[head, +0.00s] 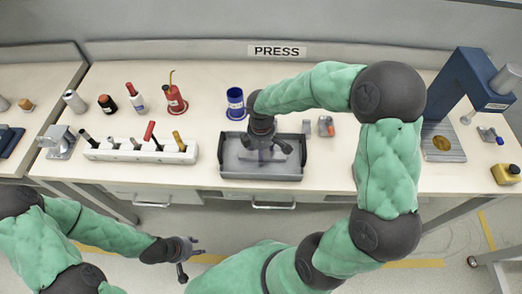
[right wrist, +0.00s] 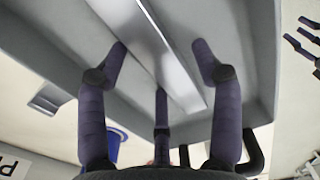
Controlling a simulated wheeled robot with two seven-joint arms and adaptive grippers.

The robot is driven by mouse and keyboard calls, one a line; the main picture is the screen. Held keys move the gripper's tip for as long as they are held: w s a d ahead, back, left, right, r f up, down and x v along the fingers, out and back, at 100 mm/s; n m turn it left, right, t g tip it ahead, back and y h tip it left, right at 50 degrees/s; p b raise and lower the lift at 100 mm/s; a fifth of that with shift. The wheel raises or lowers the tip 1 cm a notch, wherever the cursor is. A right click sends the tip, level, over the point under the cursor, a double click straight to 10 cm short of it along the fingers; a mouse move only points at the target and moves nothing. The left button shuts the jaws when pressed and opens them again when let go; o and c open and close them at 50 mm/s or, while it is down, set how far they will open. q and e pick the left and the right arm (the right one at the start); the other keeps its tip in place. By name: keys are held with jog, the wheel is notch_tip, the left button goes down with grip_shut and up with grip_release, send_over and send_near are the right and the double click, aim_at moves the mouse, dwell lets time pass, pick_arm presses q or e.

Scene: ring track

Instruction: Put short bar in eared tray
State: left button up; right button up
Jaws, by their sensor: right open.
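A pale metal bar (right wrist: 165,50) lies on the tray floor in the right wrist view. My right gripper (head: 265,157) is over the tray, its fingers spread and apart, with the bar between and beyond the fingertips (right wrist: 160,60). My left gripper (head: 190,260) is open and empty, low in front of the bench.
A small metal part (head: 326,127) lies right of the tray. A blue press (head: 461,90) is at the right.

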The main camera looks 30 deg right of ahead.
notch_tip(320, 180, up, 12)
jog(key=p, duration=0.4)
jog(key=shift+r, duration=0.15)
